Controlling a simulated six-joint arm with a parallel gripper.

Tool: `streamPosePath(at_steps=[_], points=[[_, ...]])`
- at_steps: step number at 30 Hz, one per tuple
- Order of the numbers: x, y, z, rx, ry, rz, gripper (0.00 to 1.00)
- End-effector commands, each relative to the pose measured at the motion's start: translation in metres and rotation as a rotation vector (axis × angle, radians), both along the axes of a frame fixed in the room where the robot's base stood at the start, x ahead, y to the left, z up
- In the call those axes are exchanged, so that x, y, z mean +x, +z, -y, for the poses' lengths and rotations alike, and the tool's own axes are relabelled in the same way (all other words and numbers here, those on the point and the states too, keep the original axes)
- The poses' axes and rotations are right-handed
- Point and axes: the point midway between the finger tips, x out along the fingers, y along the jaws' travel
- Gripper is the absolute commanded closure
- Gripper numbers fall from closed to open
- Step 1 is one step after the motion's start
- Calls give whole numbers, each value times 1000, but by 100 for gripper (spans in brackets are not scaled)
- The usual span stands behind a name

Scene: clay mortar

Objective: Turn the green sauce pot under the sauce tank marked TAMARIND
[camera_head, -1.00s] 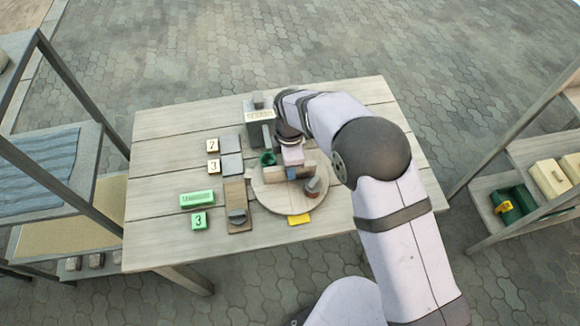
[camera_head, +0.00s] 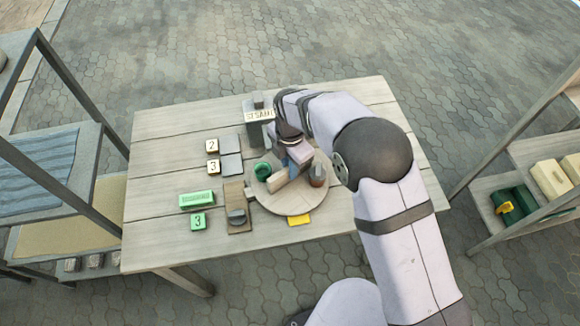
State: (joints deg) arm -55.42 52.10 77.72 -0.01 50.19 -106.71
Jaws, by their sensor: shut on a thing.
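The green sauce pot (camera_head: 263,171) stands on the left part of a round wooden turntable (camera_head: 285,207). A pale wooden bar (camera_head: 280,184) lies slanted across the turntable, its right end pointing up and away. My gripper (camera_head: 298,160) is over the turntable, shut on what looks like this bar; the fingertips are partly hidden. A brown pot (camera_head: 317,176) stands on the right part, and a blue piece (camera_head: 301,153) shows beside my gripper. A grey tank (camera_head: 257,132) behind the turntable has a label (camera_head: 259,115) that seems to read SESAME. I cannot make out a TAMARIND tank.
A yellow tag (camera_head: 299,219) lies at the turntable's front edge. Left of it are a board with a grey knob (camera_head: 237,216), a green label block (camera_head: 197,200), a green 3 block (camera_head: 198,221) and pale number tiles (camera_head: 212,146).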

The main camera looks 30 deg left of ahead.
Motion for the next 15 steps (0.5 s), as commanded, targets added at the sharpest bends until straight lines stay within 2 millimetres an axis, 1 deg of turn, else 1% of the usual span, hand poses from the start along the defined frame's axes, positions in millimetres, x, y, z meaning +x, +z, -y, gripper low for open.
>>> streamPosePath(at_steps=[15], points=[[1,1,-1,3,259,2,100]])
